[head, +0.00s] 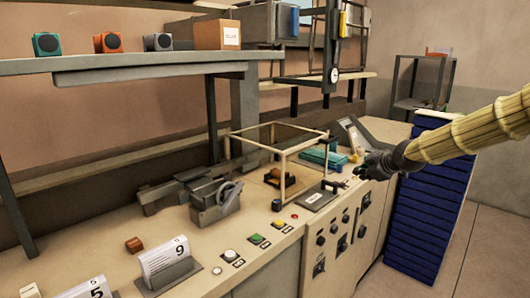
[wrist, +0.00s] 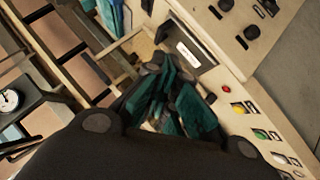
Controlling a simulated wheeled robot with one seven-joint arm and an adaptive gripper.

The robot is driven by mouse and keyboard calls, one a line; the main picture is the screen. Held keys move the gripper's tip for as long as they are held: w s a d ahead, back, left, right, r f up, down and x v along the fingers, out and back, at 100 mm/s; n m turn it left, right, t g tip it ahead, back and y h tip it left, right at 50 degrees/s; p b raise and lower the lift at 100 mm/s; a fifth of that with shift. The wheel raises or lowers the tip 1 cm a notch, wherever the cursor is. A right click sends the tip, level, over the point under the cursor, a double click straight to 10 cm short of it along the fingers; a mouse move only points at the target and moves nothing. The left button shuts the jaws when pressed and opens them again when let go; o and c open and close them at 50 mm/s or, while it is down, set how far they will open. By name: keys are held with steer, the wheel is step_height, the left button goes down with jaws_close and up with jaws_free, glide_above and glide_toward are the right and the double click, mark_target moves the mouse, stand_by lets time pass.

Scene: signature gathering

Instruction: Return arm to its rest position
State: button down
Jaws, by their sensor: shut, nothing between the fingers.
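My arm, in a ribbed straw-coloured sleeve, reaches in from the right edge of the head view. My dark gripper (head: 364,166) is shut and empty. It hangs over the right part of the cream bench (head: 262,222), close to its front edge. In the wrist view the gripper (wrist: 172,88) shows its dark fingers and teal pads drawn together, with the bench's control panel beyond them. I cannot tell the exact gap between the gripper and the bench top.
A glass-sided frame (head: 285,150) and a teal device (head: 322,155) stand near the gripper. A blue slatted stack (head: 430,205) stands below my forearm. A grey shelf (head: 150,62) holds small coloured boxes. Number cards (head: 168,262) stand at front left. Floor at right is clear.

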steer(key=s+a+f+m+g, duration=0.2)
steer(key=s+a+f, duration=0.2)
steer(key=s+f, duration=0.65)
steer(key=s+a+f+m+g, duration=0.2)
steer(key=s+a+f, duration=0.3)
steer(key=f, duration=1)
steer(key=s+a+f+m+g, duration=0.1)
steer(key=s+a+f+m, duration=0.15)
steer(key=s+f, duration=0.8)
steer(key=s+f+m+g+h, duration=0.1)
steer(key=s+f, duration=0.4)
steer(key=s, duration=0.7)
steer(key=s+f+m+g+h, duration=0.1)
steer(key=s+f, duration=0.4)
steer(key=s, duration=0.7)
steer(key=s+f+m+g+h, duration=0.1)
steer(key=s+f+m+g, duration=0.2)
steer(key=s, duration=0.9)
step_height(320, 180, down, 3)
steer(key=shift+d+f+m, duration=0.1)
steer(key=shift+d+m, duration=0.2)
steer(key=shift+m, duration=0.25)
